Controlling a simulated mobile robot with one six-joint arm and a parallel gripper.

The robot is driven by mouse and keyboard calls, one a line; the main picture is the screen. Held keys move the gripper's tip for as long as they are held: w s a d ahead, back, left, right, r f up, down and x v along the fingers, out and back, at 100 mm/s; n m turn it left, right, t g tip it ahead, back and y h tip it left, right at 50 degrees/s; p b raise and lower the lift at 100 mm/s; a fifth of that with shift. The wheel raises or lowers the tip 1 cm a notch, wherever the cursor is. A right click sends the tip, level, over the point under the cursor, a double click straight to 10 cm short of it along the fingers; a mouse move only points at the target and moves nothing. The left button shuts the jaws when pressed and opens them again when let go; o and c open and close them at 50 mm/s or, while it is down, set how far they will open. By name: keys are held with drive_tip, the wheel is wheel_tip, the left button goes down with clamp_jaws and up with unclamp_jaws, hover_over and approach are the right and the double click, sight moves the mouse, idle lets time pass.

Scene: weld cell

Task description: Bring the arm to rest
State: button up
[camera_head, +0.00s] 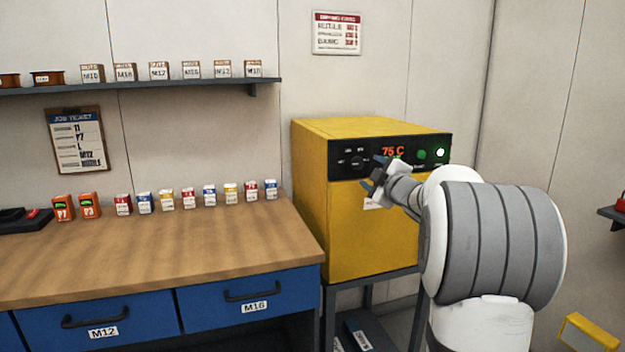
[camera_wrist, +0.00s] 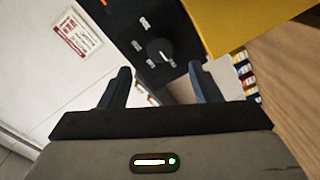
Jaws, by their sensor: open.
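My gripper (camera_head: 379,174) is in front of the yellow oven (camera_head: 368,235), close to its black control panel (camera_head: 340,145). Its jaws are apart with nothing between them. In the wrist view my gripper (camera_wrist: 160,88) shows two dark fingers spread open, with the panel's round knob (camera_wrist: 158,50) beyond them. The panel's display (camera_head: 393,152) reads 75 C, and a green lamp (camera_head: 440,153) is lit at its right. My arm reaches in from the right and hides part of the oven's front.
A wooden workbench (camera_head: 150,240) with blue drawers stands left of the oven, with several small labelled boxes along its back. A wall shelf (camera_head: 180,86) holds more boxes. A job ticket clipboard (camera_head: 77,140) hangs below it. A yellow object (camera_head: 588,333) is at lower right.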

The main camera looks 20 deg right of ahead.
drive_tip(key=s+a+f+m+g+p, duration=0.3)
drive_tip(key=s+a, duration=0.4)
drive_tip(key=s, duration=0.6)
drive_tip(key=s+a+f+m+g+p, duration=0.4)
drive_tip(key=s+a+g, duration=0.3)
drive_tip(key=s, duration=0.6)
drive_tip(key=s+a+f+m+g+p, duration=0.4)
drive_tip(key=s+a, duration=0.5)
drive_tip(key=s, duration=0.4)
drive_tip(key=shift+m+g+h, duration=0.3)
drive_tip(key=shift+m+g, duration=0.4)
drive_tip(key=shift+m, duration=0.1)
drive_tip(key=shift+c, duration=0.3)
